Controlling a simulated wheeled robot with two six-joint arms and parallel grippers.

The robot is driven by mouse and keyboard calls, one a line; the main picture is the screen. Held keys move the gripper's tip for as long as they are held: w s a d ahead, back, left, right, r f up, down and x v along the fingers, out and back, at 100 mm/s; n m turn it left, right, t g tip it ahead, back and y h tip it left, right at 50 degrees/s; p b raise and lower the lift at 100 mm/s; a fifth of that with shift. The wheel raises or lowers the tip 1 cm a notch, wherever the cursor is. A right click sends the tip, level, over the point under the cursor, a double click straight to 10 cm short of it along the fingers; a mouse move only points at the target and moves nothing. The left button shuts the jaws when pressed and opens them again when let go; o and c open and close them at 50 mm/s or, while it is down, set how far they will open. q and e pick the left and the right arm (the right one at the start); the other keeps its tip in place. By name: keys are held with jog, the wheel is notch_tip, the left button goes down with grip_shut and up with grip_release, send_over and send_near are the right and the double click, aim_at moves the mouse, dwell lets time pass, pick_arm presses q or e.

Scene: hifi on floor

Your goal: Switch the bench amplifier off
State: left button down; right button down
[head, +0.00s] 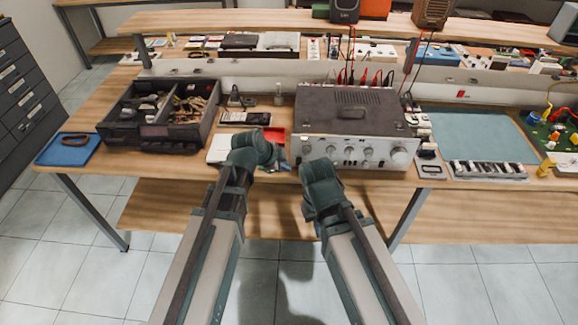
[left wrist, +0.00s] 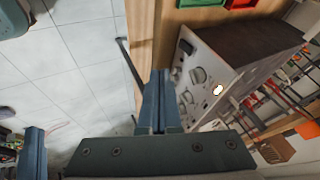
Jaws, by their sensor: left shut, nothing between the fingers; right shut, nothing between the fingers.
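The bench amplifier (head: 350,118) is a dark-topped box with a silver front panel, standing near the front edge of the bench. Its panel carries several knobs, the largest (head: 400,156) at the right end. My left gripper (head: 274,158) is shut and empty, just left of and in front of the panel. In the left wrist view the shut fingers (left wrist: 158,76) are beside the amplifier (left wrist: 225,65), apparently apart from it. A bright lit spot (left wrist: 218,90) shows on the panel. My right gripper (head: 313,168) is shut and empty, in front of the panel's lower left; it hides part of that area.
A dark divided bin (head: 157,137) stands left, beside a blue tray (head: 68,150). A red item (head: 274,135) and a white item (head: 220,148) lie by the left gripper. Red and black leads rise behind the amplifier. The floor in front is clear.

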aim_at(301, 164)
pick_arm(q)
jog(key=shift+w+d+f+b, duration=0.55)
jog(key=shift+w+f+b, duration=0.75)
jog(key=shift+w+f, duration=0.05)
jog(key=shift+w+d+f+b, duration=0.6)
jog(key=shift+w+f+b, duration=0.65)
jog(key=shift+w+f, duration=0.15)
jog(key=shift+w+d+f+b, duration=0.55)
jog(key=shift+w+f+b, duration=0.75)
jog(key=shift+w+f, duration=0.05)
jog(key=shift+w+f, duration=0.15)
jog(key=shift+w, duration=0.05)
jog(key=shift+r+p, duration=0.7)
jog(key=shift+r, duration=0.25)
